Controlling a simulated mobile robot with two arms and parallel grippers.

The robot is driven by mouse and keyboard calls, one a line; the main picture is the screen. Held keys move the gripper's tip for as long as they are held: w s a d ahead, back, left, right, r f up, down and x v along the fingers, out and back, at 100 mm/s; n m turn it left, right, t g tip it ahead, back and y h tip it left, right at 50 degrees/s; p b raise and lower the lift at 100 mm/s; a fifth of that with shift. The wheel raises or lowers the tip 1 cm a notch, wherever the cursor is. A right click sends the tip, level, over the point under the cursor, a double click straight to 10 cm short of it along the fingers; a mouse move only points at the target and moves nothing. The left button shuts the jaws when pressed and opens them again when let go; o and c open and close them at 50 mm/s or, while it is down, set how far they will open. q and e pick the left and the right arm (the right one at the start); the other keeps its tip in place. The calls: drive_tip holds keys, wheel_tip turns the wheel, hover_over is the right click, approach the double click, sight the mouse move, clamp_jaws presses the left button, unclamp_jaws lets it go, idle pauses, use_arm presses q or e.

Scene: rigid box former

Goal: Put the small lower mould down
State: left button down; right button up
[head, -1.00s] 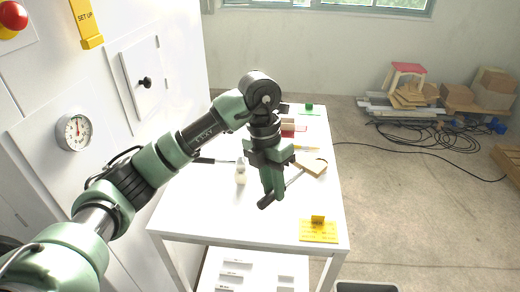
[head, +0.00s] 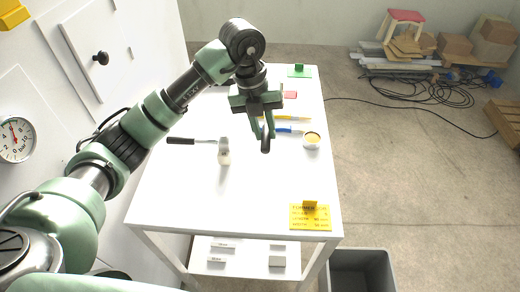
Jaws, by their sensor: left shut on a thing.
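My left gripper (head: 266,138) is above the middle of the white table (head: 185,200), pointing down. It is shut on a dark, rounded thing (head: 266,146) that shows at its fingertips. Most of that thing is hidden by the fingers, so I cannot tell whether it is the small lower mould. I cannot tell whether it touches the table. My right gripper is not in view.
A hammer with a dark handle (head: 181,140) lies left of the gripper. A round pot (head: 312,141) and a blue-handled brush (head: 289,130) are to its right. A yellow sign (head: 310,217) stands at the front right corner. The table's front left is clear.

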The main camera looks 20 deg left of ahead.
use_arm(q)
drive_tip(key=p, duration=0.2)
hover_over(266, 173)
wheel_tip(266, 173, down, 7)
drive_tip(key=f, duration=0.3)
drive_tip(key=shift+a+f, duration=0.15)
drive_tip(key=shift+a, duration=0.2)
drive_tip(key=shift+s+f+p, duration=0.1)
drive_tip(key=shift+f+p, duration=0.25)
wheel_tip(266, 173, down, 3)
drive_tip(key=shift+f+p, duration=0.15)
drive_tip(key=shift+p, duration=0.3)
drive_tip(key=shift+f, duration=0.2)
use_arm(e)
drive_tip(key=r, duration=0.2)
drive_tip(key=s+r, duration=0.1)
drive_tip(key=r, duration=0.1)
use_arm(q)
drive_tip(key=c, duration=1.5)
unclamp_jaws()
drive_tip(key=shift+c, duration=0.2)
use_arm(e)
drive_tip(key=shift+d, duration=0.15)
